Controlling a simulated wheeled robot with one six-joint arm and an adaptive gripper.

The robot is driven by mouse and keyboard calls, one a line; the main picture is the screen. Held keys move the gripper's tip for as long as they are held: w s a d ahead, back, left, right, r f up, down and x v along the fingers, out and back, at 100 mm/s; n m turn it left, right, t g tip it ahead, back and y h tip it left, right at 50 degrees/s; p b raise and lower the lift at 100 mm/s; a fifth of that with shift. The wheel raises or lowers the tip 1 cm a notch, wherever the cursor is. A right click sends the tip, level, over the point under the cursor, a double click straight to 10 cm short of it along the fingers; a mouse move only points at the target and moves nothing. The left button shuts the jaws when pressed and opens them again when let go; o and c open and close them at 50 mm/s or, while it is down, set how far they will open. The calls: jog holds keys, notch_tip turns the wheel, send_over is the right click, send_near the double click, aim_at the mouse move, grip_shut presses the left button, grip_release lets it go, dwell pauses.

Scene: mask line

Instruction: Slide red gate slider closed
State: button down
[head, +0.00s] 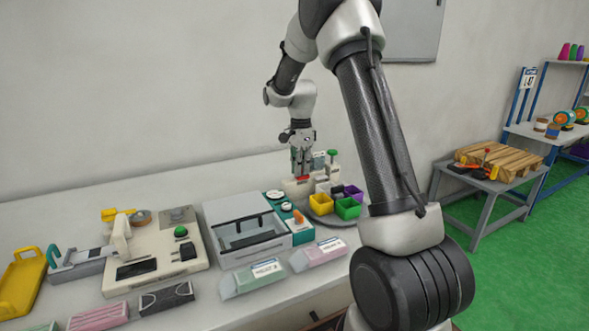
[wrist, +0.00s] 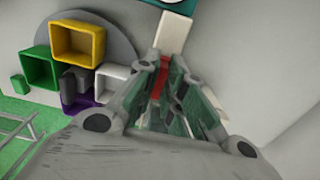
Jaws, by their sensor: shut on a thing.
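My gripper (head: 301,170) points down at the back of the bench, over a small white unit. It is shut on the red gate slider, which shows as a red strip (wrist: 162,78) between the fingers in the wrist view. In the head view a little red (head: 301,178) shows at the fingertips. The fingers cover most of the slider, and I cannot tell how far along its track it stands. A white block (wrist: 174,32) lies just beyond the fingertips in the wrist view.
Yellow (head: 320,204), green (head: 347,208) and purple (head: 354,192) bins stand on a grey round tray close by. A green-topped post (head: 332,154) stands right of my gripper. A white machine (head: 245,228) is to the left. The wall is close behind.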

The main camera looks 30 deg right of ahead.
jog(key=shift+d, duration=0.2)
jog(key=c, duration=1.5)
grip_release()
jog(key=shift+d, duration=0.1)
jog(key=shift+r, duration=0.15)
notch_tip(320, 180, up, 12)
jog(key=shift+f, duration=0.1)
